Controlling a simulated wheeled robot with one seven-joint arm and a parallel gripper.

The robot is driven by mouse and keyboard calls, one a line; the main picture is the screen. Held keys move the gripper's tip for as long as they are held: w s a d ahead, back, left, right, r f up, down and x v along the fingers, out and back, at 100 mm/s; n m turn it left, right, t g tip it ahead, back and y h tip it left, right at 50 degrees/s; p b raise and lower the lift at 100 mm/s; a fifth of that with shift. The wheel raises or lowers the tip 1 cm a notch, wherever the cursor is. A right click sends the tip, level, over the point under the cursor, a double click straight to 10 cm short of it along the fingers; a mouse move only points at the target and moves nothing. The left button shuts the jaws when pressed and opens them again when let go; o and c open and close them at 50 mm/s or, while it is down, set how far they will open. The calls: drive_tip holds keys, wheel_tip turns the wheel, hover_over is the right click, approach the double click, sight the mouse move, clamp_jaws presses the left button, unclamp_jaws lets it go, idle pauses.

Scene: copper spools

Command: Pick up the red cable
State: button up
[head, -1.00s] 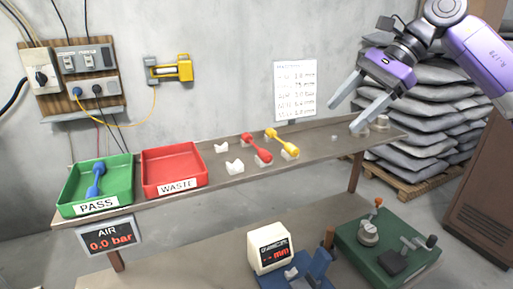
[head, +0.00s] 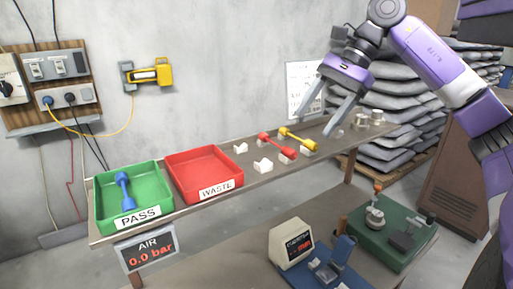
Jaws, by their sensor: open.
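The red cable (head: 276,145) is a short dumbbell-like piece on the shelf, to the right of the red tray, its near end at a small white holder. A similar yellow piece (head: 297,139) lies just behind and to the right of it. My gripper (head: 316,127) is open and empty, pointing down over the shelf near the yellow piece. One finger shows in front of the wall sheet and the other reaches down to the right of the yellow piece. I cannot tell its exact height above the shelf.
A green PASS tray (head: 161,212) holds a blue piece (head: 125,191). A red WASTE tray (head: 203,174) is empty. White holders (head: 263,166) stand on the shelf (head: 250,189). Below are a gauge (head: 290,243) and a green bench plate (head: 410,240). Grey sacks (head: 405,125) are stacked behind.

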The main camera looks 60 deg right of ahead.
sight(276, 145)
drive_tip(key=shift+w+p+x, duration=0.15)
drive_tip(key=shift+p+x, duration=0.55)
drive_tip(key=shift+x, duration=1.35)
drive_tip(key=shift+w+p+x, duration=0.2)
drive_tip(key=shift+p+x, duration=0.45)
drive_tip(key=shift+x, duration=1.4)
drive_tip(key=shift+r, duration=0.1)
clamp_jaws()
